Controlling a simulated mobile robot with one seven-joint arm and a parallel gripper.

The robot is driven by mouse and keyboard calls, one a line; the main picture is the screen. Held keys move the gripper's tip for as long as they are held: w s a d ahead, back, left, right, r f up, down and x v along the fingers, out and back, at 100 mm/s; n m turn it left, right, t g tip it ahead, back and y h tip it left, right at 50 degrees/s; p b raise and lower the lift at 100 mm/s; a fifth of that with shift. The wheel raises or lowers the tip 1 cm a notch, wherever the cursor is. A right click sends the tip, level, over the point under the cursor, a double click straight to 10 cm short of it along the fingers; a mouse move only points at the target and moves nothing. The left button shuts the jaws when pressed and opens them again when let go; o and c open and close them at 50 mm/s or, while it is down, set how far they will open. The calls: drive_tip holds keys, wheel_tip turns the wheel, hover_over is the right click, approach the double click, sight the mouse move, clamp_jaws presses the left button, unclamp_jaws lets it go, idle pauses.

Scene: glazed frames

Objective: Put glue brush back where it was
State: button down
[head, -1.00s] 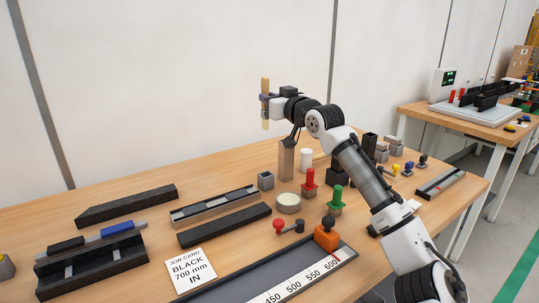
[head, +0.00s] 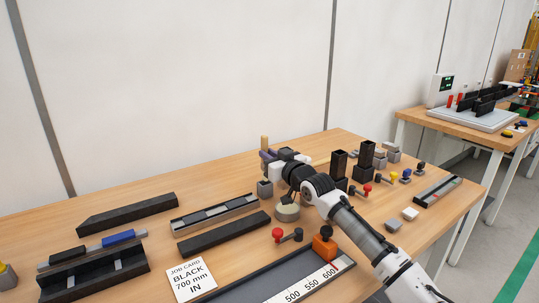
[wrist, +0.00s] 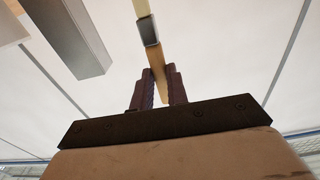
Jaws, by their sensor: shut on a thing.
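The glue brush has a wooden handle, a metal ferrule and pale bristles. In the wrist view its handle (wrist: 157,62) is pinched between the two dark fingers of my gripper (wrist: 160,88), with the ferrule and bristles running out past the top edge. In the head view my gripper (head: 268,157) is low over the back of the bench, and the handle end of the brush (head: 264,142) sticks up above it. The lower end of the brush is hidden there. A grey square post (wrist: 70,38) stands close on the left in the wrist view; my arm hides it in the head view.
A small grey box (head: 265,188) and a pale round tin (head: 287,212) stand just in front of my gripper. Black square tubes (head: 338,164) stand to the right. A black bar (head: 224,232) and a slotted rail (head: 214,211) lie to the left.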

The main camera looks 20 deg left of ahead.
drive_tip(key=shift+f+b, duration=0.45)
drive_tip(key=shift+b, duration=0.1)
drive_tip(key=shift+f, duration=0.15)
drive_tip(key=c, duration=1.4)
unclamp_jaws()
drive_tip(key=v, duration=0.4)
drive_tip(key=b+v, duration=0.1)
drive_tip(key=v, duration=0.3)
drive_tip(key=r+b+v, duration=0.1)
drive_tip(key=v, duration=0.3)
drive_tip(key=shift+r, duration=0.15)
